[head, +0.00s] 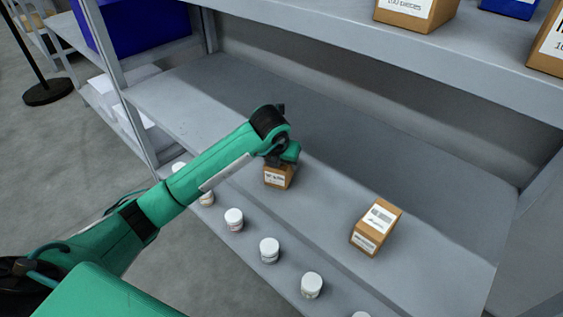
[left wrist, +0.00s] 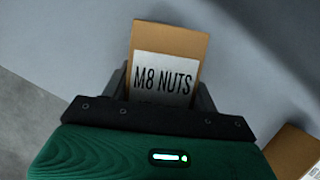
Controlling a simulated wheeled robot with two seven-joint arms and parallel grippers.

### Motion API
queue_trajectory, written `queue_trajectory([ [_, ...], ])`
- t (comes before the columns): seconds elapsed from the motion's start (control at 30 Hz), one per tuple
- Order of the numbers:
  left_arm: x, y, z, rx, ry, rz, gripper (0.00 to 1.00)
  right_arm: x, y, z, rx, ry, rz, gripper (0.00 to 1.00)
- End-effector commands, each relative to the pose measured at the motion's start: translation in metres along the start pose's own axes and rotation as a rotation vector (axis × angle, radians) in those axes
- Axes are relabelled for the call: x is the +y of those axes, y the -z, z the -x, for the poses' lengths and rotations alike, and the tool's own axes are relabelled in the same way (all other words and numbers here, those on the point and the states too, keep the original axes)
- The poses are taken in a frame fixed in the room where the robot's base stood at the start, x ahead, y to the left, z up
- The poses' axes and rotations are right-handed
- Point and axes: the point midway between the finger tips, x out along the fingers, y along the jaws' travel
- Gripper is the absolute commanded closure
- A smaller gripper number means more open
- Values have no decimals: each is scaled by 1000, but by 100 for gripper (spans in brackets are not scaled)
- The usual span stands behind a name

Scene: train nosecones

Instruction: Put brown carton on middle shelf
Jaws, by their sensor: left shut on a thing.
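A small brown carton (head: 278,178) with a white label is at my left gripper (head: 281,162), over the grey middle shelf (head: 190,95). In the left wrist view the carton (left wrist: 168,40) reads "M8 NUTS" and sits between the two dark fingers of my left gripper (left wrist: 164,90), which is shut on it. The gripper hides the carton's upper part in the head view. I cannot tell whether its bottom touches the shelf. My right gripper is not in view.
A second brown carton (head: 368,240) stands to the right on the shelf. White-lidded jars (head: 269,250) line the front. The shelf's back left is clear.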

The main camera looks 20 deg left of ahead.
Motion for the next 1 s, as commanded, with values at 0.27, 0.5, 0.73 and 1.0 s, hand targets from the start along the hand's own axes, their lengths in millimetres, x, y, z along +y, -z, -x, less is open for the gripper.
queue_trajectory([
  [0.27, 0, 0, -2, -4, 0, 0, 78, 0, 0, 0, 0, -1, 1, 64],
  [0.5, 0, 2, -5, -2, 0, -1, 19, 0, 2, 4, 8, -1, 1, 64],
  [0.73, 0, 2, -5, -2, 0, -1, 18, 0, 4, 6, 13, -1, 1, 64],
  [1.0, 1, 0, 17, -6, -1, -2, 18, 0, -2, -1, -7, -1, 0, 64],
])
